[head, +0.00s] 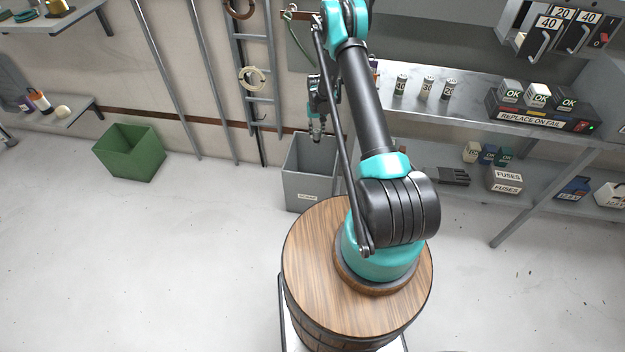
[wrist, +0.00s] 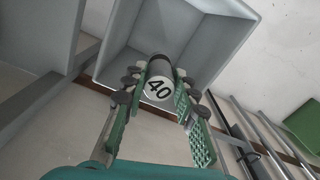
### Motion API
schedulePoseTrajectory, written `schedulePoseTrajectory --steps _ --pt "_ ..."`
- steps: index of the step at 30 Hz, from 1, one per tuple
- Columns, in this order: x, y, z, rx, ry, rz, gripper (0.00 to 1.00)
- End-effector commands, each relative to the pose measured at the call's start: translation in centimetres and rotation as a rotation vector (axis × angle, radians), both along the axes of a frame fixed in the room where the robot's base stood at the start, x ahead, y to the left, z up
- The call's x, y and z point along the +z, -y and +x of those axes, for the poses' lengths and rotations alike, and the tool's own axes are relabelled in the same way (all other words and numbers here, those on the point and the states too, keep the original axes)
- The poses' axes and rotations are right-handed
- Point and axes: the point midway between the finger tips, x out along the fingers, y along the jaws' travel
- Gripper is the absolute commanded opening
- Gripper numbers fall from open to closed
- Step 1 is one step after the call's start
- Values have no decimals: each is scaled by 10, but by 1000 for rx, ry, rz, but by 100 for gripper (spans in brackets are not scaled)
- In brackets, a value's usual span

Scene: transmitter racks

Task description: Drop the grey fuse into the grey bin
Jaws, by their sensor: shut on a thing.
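The grey bin (head: 308,190) stands on the floor against the wall, just beyond my wooden base top; its front carries a small label. My gripper (head: 317,133) is over the bin's opening in the head view. In the wrist view my gripper (wrist: 158,76) is shut on the grey fuse (wrist: 159,70), a dark grey cylinder with a white round label reading 40. The bin (wrist: 225,35) shows behind the fuse, its open inside looking empty where visible. The fuse is too small to make out clearly in the head view.
A green bin (head: 130,155) stands on the floor at left. A metal shelf (head: 470,95) at right holds several canisters and OK boxes, with fuse boxes (head: 506,178) below. A ladder (head: 254,75) and poles lean on the wall. The floor at left front is clear.

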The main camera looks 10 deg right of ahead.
Motion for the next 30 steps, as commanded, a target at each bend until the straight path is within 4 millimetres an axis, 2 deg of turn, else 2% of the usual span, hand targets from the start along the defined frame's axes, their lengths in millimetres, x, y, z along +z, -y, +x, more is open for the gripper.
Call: schedulePoseTrajectory --steps 6,12,23,24,30 --pt "-26 0 0 0 0 0 0" --pt "-41 0 0 0 0 0 0" --pt "-45 0 0 0 0 0 0" --pt "-45 0 0 0 0 0 29" --pt "-45 0 0 0 0 0 52"
